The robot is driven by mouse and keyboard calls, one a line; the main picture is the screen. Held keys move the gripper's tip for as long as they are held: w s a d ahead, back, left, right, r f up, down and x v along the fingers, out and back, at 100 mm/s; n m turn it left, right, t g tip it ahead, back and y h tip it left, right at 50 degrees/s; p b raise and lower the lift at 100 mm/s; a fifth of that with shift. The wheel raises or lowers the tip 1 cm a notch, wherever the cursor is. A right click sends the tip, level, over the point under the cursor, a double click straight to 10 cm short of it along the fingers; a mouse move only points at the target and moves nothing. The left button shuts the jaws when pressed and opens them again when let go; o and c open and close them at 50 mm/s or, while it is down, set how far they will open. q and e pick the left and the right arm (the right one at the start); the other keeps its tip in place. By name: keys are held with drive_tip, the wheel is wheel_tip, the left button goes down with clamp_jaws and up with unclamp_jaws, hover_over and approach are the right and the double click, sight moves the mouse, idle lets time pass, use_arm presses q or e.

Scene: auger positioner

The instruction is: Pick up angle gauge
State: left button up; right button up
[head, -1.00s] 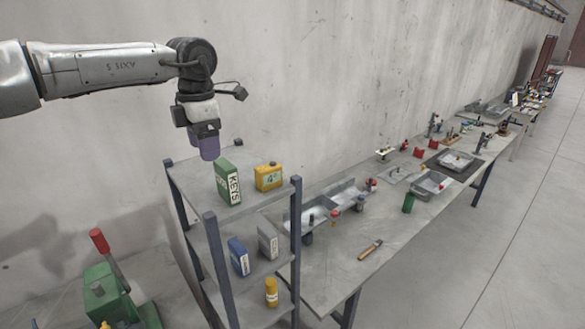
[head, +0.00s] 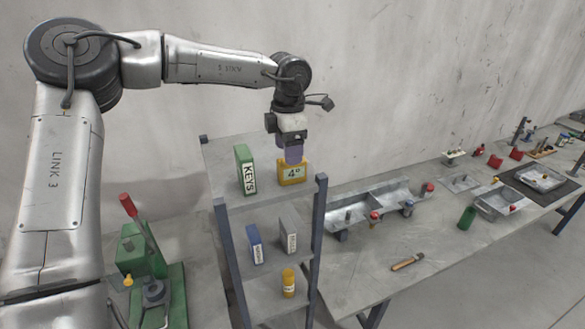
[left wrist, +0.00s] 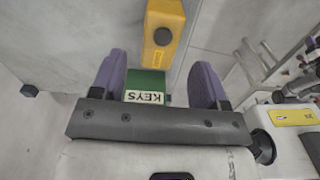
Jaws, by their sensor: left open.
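The angle gauge, a yellow block with a "4°" label (head: 291,174), stands on the top shelf of the rack, right of a green KEYS box (head: 245,170). My left gripper (head: 292,156), with purple fingers, points down and overlaps the gauge's top in the head view. In the left wrist view my left gripper (left wrist: 160,66) is open with its fingers wide apart. The yellow gauge (left wrist: 164,30) shows beyond the fingertips there, and the KEYS box (left wrist: 147,88) shows between the fingers. I cannot tell whether the fingers touch anything. My right gripper is not in view.
The rack (head: 319,245) holds a blue box (head: 254,243), a grey box (head: 290,232) and a yellow bottle (head: 288,283) lower down. A green machine with a red handle (head: 140,245) stands at left. The workbench (head: 350,270) at right carries trays and tools. The wall is behind.

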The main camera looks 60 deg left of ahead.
sight(288, 170)
use_arm(q)
drive_tip(key=shift+f, duration=0.6)
drive_tip(key=shift+f+p, duration=0.35)
drive_tip(key=shift+f, duration=0.05)
wheel_tip(288, 170, down, 3)
drive_tip(key=shift+f+p, duration=0.15)
drive_tip(key=shift+p, duration=0.55)
drive_tip(key=shift+f, duration=0.65)
drive_tip(key=shift+r, duration=0.1)
drive_tip(key=c, duration=1.1)
